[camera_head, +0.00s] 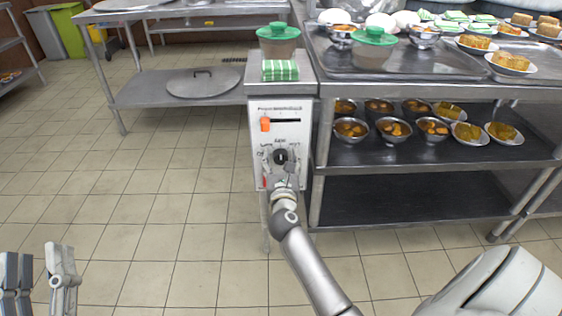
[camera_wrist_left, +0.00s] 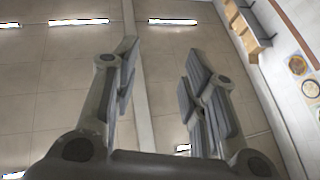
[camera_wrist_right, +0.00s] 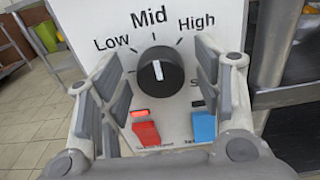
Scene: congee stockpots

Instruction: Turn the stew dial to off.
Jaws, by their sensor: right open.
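The stew dial (camera_wrist_right: 160,70) is a round black knob with a white mark in the right wrist view. The mark points up toward "Mid", between "Low" and "High". My right gripper (camera_head: 281,160) is open in front of the panel, its fingers (camera_wrist_right: 157,65) spread left and right of the dial; I cannot tell if they touch it. My left gripper (camera_head: 40,272) is open and empty at the lower left; the left wrist view (camera_wrist_left: 157,60) shows its fingers apart.
Below the dial are a red switch (camera_wrist_right: 146,133) with a lit red lamp and a blue switch (camera_wrist_right: 204,127) with a dark lamp. A steel rack (camera_head: 440,153) with bowls and plates stands to the right. The tiled floor (camera_head: 150,190) at left is clear.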

